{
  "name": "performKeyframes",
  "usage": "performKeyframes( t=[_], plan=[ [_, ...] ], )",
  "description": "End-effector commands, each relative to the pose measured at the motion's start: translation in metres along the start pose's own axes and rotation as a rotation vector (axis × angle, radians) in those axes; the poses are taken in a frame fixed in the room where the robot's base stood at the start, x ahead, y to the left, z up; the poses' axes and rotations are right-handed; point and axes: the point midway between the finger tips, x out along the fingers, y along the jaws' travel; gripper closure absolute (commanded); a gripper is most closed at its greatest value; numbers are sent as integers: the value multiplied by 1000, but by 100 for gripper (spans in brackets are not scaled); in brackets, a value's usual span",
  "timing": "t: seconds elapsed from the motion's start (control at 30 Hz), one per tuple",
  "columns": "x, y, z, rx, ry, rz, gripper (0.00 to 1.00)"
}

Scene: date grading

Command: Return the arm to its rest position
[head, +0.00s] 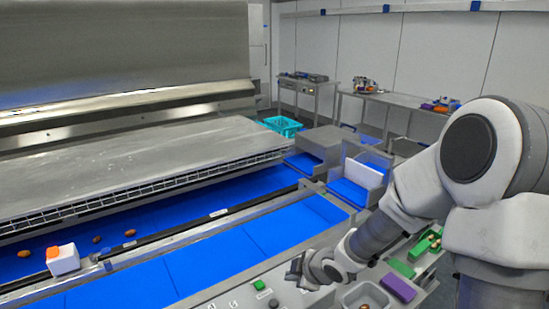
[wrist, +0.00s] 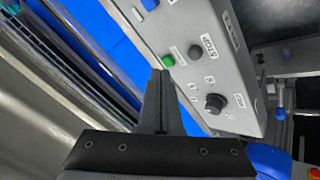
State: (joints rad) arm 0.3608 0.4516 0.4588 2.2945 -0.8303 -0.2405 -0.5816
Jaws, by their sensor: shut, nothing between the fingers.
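My arm (head: 480,150) reaches in from the right in the head view, bent at the elbow. My gripper (head: 296,268) is over the front edge of the blue conveyor, beside the control panel. In the wrist view my gripper (wrist: 161,78) is shut and empty, its fingers together over the blue belt and the panel's edge. The control panel (wrist: 225,75) shows a green button, a black knob and a STOP label. The gripper appears apart from the panel, though the exact gap is hard to tell.
Several dates lie on the far blue belt (head: 170,205) near a white box with an orange top (head: 62,260). A grey tray (head: 368,296), a purple block (head: 398,287) and a green bin (head: 428,243) stand near my arm. A teal basket (head: 283,126) is farther back.

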Motion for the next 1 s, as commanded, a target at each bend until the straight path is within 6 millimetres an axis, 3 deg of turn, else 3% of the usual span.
performKeyframes(
  t=[0.2, 0.47, 0.7, 1.0],
  plan=[
    [-69, 28, 25, 177, -237, 93, 100],
    [-159, 32, 38, 477, -412, 215, 100],
    [-236, 8, 33, 800, -461, 298, 100],
    [-304, -48, 11, 1173, -401, 291, 100]
  ],
)
